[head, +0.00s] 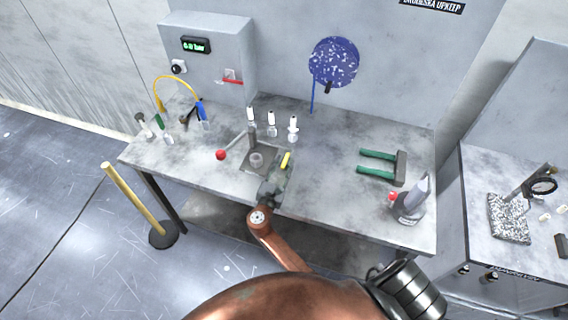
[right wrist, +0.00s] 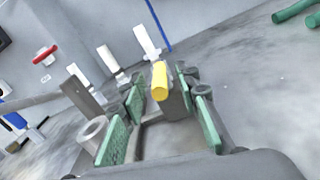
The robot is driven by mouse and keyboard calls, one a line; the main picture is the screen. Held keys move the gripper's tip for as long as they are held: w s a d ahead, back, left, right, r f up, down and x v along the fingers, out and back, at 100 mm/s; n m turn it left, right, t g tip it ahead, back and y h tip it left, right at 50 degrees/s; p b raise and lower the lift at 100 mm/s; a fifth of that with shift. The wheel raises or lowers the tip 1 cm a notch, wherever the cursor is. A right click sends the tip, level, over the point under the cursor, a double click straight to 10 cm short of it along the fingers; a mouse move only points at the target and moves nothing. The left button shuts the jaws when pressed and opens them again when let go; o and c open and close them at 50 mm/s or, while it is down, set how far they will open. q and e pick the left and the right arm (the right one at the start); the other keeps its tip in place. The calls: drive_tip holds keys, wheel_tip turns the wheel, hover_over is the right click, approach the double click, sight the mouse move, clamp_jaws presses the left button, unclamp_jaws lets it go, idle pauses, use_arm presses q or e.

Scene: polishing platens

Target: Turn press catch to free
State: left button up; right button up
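The press (head: 258,158) stands near the middle of the grey bench, with a flat dark plate and a lever ending in a red ball (head: 221,155). Its yellow catch (head: 286,160) is at the plate's right side. In the right wrist view the catch (right wrist: 160,82) points toward the camera, between the far ends of my green-padded fingers. My right gripper (head: 276,180) is open at the front of the press, with a visible gap on both sides of the catch. I cannot tell whether a finger touches it. My left gripper is not in view.
Several white-topped fittings (head: 271,122) stand behind the press. A blue speckled disc (head: 334,62) hangs on the wall. A yellow post (head: 137,200) stands on the floor at left.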

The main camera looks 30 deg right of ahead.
drive_tip(key=shift+w+d, duration=0.15)
drive_tip(key=shift+d, duration=0.05)
drive_tip(key=shift+c, duration=0.6)
clamp_jaws()
